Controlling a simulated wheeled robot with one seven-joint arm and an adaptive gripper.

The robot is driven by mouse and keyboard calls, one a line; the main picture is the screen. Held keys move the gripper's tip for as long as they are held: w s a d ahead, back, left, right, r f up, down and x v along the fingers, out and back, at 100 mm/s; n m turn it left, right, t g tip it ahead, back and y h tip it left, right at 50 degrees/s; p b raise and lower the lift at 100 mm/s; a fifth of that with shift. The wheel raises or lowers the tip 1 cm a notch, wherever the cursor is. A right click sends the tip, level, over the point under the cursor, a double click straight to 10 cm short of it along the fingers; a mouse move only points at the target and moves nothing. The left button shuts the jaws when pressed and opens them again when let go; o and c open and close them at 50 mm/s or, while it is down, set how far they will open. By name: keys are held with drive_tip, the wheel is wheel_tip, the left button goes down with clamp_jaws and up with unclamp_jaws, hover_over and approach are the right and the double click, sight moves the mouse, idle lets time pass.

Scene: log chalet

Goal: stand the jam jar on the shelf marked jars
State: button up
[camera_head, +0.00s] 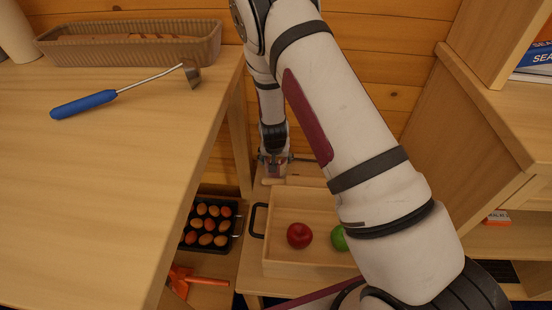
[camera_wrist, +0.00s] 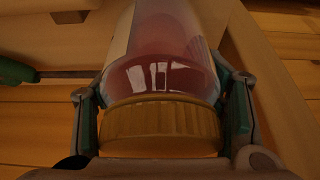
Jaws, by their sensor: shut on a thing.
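The jam jar (camera_wrist: 165,40), clear with dark red contents and a tan lid (camera_wrist: 160,125), fills the middle of the wrist view. My gripper (camera_wrist: 163,105) is shut on it, one finger on each side near the lid end. A pale label edge shows on its left side. In the head view my gripper (camera_head: 274,158) points down beyond the wooden tray, low between the table and the right-hand cabinet. The jar (camera_head: 273,171) shows only small there. No shelf marking that reads "jars" is legible in either view.
The table (camera_head: 120,165) on the left bears a blue-handled tool (camera_head: 85,104) and a ribbed planter (camera_head: 130,45). Below are an egg tray (camera_head: 186,240), an orange tool (camera_head: 180,282) and a wooden tray (camera_head: 300,268) with a red apple (camera_head: 299,235) and a green apple (camera_head: 338,238).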

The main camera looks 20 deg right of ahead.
drive_tip(key=shift+f, duration=0.15)
drive_tip(key=o, duration=1.9)
drive_tip(key=shift+o, duration=0.2)
drive_tip(key=shift+r, duration=0.35)
drive_tip(key=p+v, duration=0.3)
drive_tip(key=v, duration=0.8)
drive_tip(key=shift+s+a+r, duration=0.1)
drive_tip(key=shift+s+r, duration=0.15)
